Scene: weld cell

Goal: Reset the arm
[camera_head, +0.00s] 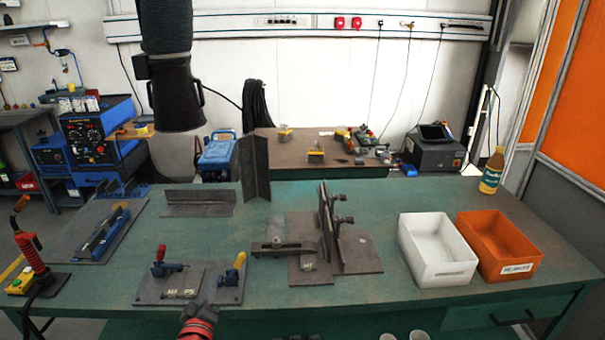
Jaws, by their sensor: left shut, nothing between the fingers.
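My left gripper (201,312) shows at the bottom edge, left of centre, as a red and dark shape. Only its front end is in view. It is shut and empty, in front of the near edge of the green table (370,205), close to a grey fixture plate (222,293) with a red-handled clamp (163,264) and a yellow-handled clamp (236,272). I cannot tell whether it touches the table edge. My right gripper is not in view.
A steel fixture (325,240) stands mid-table. A white bin (437,262), an orange bin (512,258) and a bottle (492,172) stand right. Angle pieces (200,203) lie left of centre. A dark extraction hood (178,100) hangs above. A red torch (30,255) stands far left.

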